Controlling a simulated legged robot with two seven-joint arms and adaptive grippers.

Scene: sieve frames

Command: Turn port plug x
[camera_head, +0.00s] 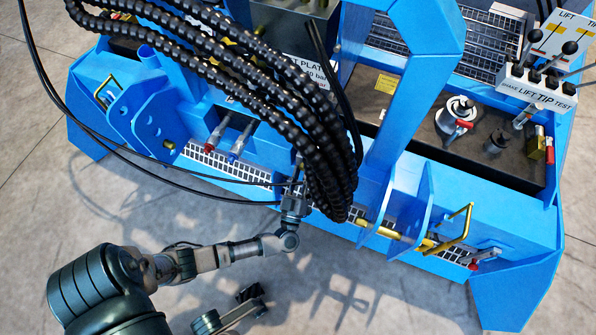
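A blue steel frame (500,225) with several valves and fittings stands on the floor. My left arm comes in from the lower left, and its gripper (295,183) is at the front face of the frame, beside the thick bundle of black hoses. The fingertips are small and partly lost against the hoses and grating, so I cannot tell whether they are open or shut, or touching anything. Two pipe fittings, one with a red end (209,147) and one with a blue end (233,156), sit in a recess left of the gripper. I cannot make out which part is port plug x.
The ribbed hose bundle (285,90) hangs over the front close to my gripper. Thin black cables cross left of it. A yellow handle (455,230) and a red-handled valve (487,257) stick out at right. A labelled lever panel (537,88) stands at upper right. Open floor lies in front.

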